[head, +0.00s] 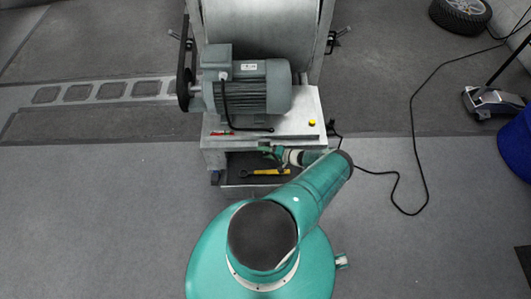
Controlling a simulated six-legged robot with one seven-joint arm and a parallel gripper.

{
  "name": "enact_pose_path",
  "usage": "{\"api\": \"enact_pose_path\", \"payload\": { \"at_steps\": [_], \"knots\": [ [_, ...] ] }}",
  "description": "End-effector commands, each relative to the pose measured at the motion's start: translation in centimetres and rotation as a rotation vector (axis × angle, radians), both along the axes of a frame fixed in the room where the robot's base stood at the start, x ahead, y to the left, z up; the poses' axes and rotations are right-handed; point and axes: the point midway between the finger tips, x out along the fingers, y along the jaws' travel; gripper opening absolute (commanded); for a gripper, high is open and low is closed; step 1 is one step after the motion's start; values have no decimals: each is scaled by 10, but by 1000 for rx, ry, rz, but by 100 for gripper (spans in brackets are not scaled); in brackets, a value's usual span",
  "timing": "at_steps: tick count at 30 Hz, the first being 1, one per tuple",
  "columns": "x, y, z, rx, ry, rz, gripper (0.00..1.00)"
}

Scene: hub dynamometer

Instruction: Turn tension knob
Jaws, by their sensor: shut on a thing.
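The dynamometer (304,118) stands ahead of me, with a grey motor (262,92) on its metal base. My teal arm reaches forward and bends left at the front of the base. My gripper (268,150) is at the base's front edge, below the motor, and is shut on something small. This looks to be the tension knob, but the fingers hide it and its turn angle cannot be seen.
A yellow-handled tool (268,172) lies in the opening under the gripper. A yellow button (312,122) is on the base top. A black cable (424,170) runs over the floor at right. A jack (490,101) and wheel (460,14) are far right. Left floor is clear.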

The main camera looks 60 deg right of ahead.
Motion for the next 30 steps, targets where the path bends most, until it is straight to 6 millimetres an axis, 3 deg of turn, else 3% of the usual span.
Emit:
{"api": "enact_pose_path", "payload": {
  "at_steps": [5, 6, 9, 20, 23, 30],
  "knots": [
    [2, 3, -1, 6, -1, 4, 32],
    [2, 3, -1, 6, -1, 4, 59],
    [2, 3, -1, 5, 0, 4, 77],
    [-4, 1, 1, 2, 0, 2, 77],
    [-14, 0, 5, 3, 0, 1, 77],
    [-61, -3, 21, 2, 1, 0, 77]
  ]
}}
